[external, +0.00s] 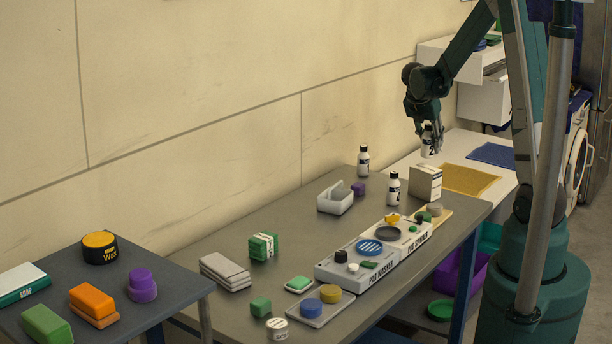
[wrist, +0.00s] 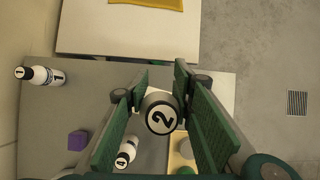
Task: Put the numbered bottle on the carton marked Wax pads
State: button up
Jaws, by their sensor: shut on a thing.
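My gripper (external: 433,140) is shut on a white bottle (external: 427,150) with a dark cap, numbered 2, high above the back end of the grey table. In the wrist view the cap of this bottle (wrist: 161,113), showing a 2, sits between the fingers of my gripper (wrist: 160,78). A white carton (external: 425,184) stands upright at the table's far right end, below and apart from the held bottle; its print is too small to read. In the wrist view the bottle and fingers mostly hide it.
A bottle numbered 1 (wrist: 42,75) and one numbered 4 (wrist: 127,152) stand near the carton. A purple block (wrist: 77,140) and white tray (external: 335,199) are beside them. Pad boxes (external: 357,269) line the table's front. A yellow cloth (external: 468,179) lies on the white counter behind.

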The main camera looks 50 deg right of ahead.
aim_at(426, 134)
jog(key=shift+f, duration=1.95)
jog(key=shift+f, duration=0.15)
jog(key=o, duration=1)
jog(key=shift+r, duration=0.3)
jog(key=shift+v, duration=5.85)
jog(key=shift+a, duration=0.1)
jog(key=shift+a, duration=0.1)
